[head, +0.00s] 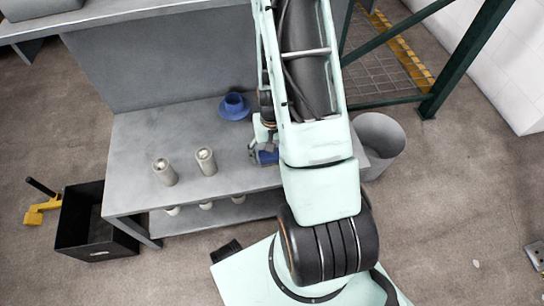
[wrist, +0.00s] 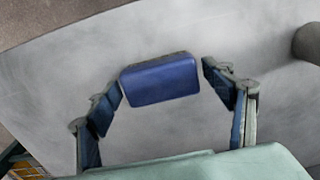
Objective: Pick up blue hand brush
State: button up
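The blue hand brush shows in the wrist view as a rounded dark blue block (wrist: 160,82) on the grey table top. My gripper (wrist: 163,76) is open, with one blue-padded finger at each side of the block. The left fingertip looks very close to the block's left end; a small gap shows at the right. I cannot tell whether either finger touches it. In the head view my gripper (head: 264,150) is low over the table's right part, partly hidden by my arm. A blue patch shows there, but I cannot tell brush from finger pads.
The grey table (head: 135,135) also holds a blue round flanged part (head: 235,107) at the back and two pale cylinders (head: 164,172) (head: 206,161) left of my gripper. A grey bin (head: 379,135) stands at the right. A black crate (head: 80,215) stands on the floor at the left.

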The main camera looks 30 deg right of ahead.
aim_at(271, 154)
jog(key=c, duration=0.9)
jog(key=shift+c, duration=0.2)
jog(key=shift+r, duration=0.1)
jog(key=shift+r, duration=0.55)
notch_tip(271, 154, up, 3)
jog(key=shift+a+f+p, duration=0.15)
jog(key=shift+f+p, duration=0.05)
jog(key=shift+p, duration=0.55)
jog(key=s+a+r+p, duration=0.4)
jog(key=a+r, duration=0.5)
jog(key=a, duration=0.4)
jog(key=shift+s, duration=0.2)
